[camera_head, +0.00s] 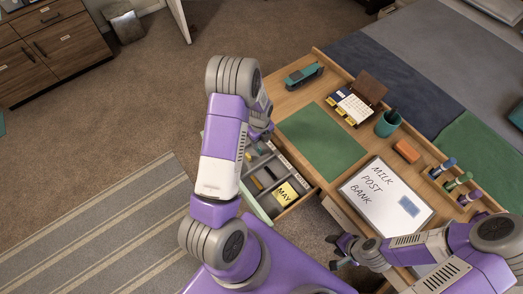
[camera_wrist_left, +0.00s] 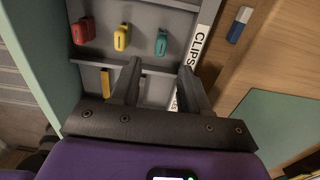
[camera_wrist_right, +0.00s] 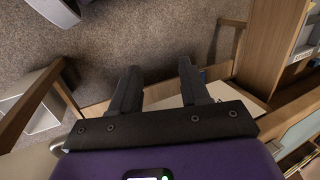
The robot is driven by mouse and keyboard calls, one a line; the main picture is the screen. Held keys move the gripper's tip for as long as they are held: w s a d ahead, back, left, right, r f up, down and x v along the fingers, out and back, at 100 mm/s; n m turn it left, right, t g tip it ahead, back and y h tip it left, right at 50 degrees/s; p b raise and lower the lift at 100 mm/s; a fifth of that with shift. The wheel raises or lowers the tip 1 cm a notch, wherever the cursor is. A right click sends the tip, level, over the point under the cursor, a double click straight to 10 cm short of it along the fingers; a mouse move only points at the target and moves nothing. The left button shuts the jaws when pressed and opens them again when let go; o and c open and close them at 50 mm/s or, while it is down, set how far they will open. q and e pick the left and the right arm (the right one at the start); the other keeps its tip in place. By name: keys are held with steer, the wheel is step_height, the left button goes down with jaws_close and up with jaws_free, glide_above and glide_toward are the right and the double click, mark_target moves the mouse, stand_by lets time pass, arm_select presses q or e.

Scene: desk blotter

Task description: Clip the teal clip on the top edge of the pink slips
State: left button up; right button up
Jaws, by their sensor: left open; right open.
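The teal clip (camera_wrist_left: 161,42) lies in a compartment of the open drawer (camera_wrist_left: 183,18), beside the CLIPS label, in the left wrist view. My left gripper (camera_wrist_left: 160,68) is open and empty, its fingertips just short of the teal clip, which sits between their lines. I see no pink slips in any view.
A yellow clip (camera_wrist_left: 122,36) and a red clip (camera_wrist_left: 84,30) lie left of the teal one. The drawer also holds a yellow MAY pad (camera_head: 285,194). On the desk are a green blotter (camera_head: 320,142), a whiteboard (camera_head: 385,200), a teal cup (camera_head: 388,124) and a stapler (camera_head: 304,76).

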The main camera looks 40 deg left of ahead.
mark_target(259, 148)
arm_select(q)
steer(key=shift+s+f, duration=0.1)
steer(key=shift+f, duration=0.45)
steer(key=f, duration=0.2)
steer(key=f+b, duration=0.1)
steer(key=f, duration=0.3)
steer(key=shift+w+a+b, duration=0.2)
steer(key=shift+a+b, duration=0.2)
jaws_close()
